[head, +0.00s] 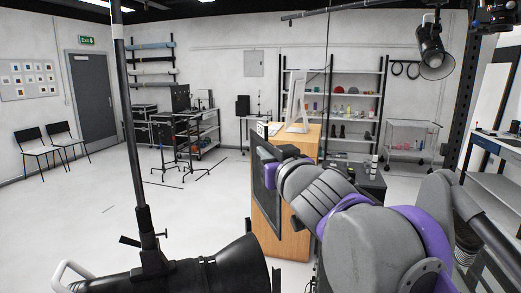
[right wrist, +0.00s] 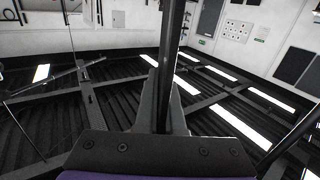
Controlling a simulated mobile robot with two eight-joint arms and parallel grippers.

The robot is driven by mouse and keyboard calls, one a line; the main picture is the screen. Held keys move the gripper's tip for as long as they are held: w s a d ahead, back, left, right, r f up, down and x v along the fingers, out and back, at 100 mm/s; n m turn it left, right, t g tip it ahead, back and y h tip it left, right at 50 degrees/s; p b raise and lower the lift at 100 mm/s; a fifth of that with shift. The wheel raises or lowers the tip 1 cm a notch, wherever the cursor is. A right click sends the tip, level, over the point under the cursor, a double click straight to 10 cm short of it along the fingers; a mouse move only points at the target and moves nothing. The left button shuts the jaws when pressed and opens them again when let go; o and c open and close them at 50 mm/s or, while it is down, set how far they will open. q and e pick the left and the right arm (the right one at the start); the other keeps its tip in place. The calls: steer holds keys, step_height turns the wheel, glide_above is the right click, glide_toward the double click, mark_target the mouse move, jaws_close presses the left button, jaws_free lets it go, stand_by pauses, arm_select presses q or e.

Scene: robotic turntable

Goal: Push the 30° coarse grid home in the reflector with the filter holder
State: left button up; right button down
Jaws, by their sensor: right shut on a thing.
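My right gripper (head: 281,153) comes in from the right and is shut on the edge of the filter holder (head: 265,205), a dark, flat, square frame held upright. In the right wrist view the holder (right wrist: 172,50) shows edge-on as a dark bar between the fingers (right wrist: 165,85). The black reflector (head: 238,265) is at the bottom, on a lamp lying sideways with its wide mouth to the right. The holder is above and right of this mouth; I see no clear contact. The coarse grid is not visible, as the reflector's inside is hidden. My left gripper is out of view.
A black stand pole (head: 130,130) rises left of the reflector. A wooden cabinet (head: 308,150) with a monitor (head: 298,105) stands behind my right gripper. A workbench (head: 497,145) is at the far right. The floor at left is mostly clear.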

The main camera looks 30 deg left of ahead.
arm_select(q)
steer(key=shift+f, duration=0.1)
arm_select(e)
steer(key=shift+s+a+r, duration=0.15)
steer(key=shift+s+r, duration=0.8)
steer(key=shift+s, duration=0.15)
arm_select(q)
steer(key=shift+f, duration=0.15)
arm_select(e)
steer(key=shift+f, duration=0.1)
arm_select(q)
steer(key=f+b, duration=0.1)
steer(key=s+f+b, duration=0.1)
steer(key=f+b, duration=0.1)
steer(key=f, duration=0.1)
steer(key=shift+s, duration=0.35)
arm_select(e)
step_height(320, 180, down, 6)
steer(key=shift+r, duration=0.15)
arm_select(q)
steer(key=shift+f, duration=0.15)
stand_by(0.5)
